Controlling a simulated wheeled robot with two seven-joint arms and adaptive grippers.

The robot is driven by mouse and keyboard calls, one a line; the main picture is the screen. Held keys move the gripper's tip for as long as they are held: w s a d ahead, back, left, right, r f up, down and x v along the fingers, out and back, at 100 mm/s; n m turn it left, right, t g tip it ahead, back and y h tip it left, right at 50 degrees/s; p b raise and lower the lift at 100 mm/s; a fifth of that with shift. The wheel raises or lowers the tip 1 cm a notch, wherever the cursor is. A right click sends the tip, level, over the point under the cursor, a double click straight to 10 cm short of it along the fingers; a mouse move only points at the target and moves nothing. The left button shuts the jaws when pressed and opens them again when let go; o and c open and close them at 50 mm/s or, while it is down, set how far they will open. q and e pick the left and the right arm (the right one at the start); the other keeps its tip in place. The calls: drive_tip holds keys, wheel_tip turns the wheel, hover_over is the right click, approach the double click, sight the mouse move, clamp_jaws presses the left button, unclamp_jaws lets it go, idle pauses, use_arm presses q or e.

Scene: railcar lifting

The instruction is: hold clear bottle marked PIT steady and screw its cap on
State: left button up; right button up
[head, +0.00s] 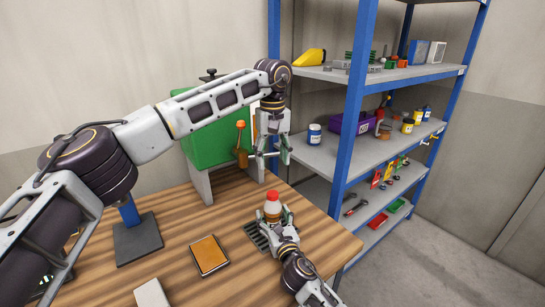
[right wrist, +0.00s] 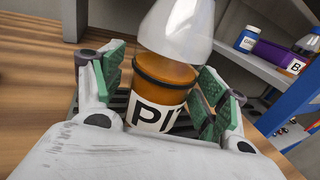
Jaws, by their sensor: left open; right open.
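The clear bottle marked PIT (head: 272,207) stands upright on the wooden table, holding amber-brown contents. In the right wrist view the bottle (right wrist: 175,75) shows a black band and a white label with "PI" readable. A red cap (head: 272,195) sits at the bottle's top; I cannot tell whether it is threaded. The cap is out of frame in the right wrist view. My right gripper (head: 274,217) is open low around the bottle, its green pads (right wrist: 160,90) on either side with gaps showing. My left gripper (head: 270,157) is open and empty above the bottle, pointing down.
An orange-brown pad (head: 209,255) and a pale block (head: 151,293) lie nearer. A green machine (head: 210,135) stands behind on grey legs. A blue-framed shelf (head: 352,110) with jars and tools stands right.

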drive_tip(key=shift+s, duration=0.15)
drive_tip(key=shift+v, duration=5.8)
drive_tip(key=shift+s+d, duration=0.1)
drive_tip(key=shift+s, duration=0.05)
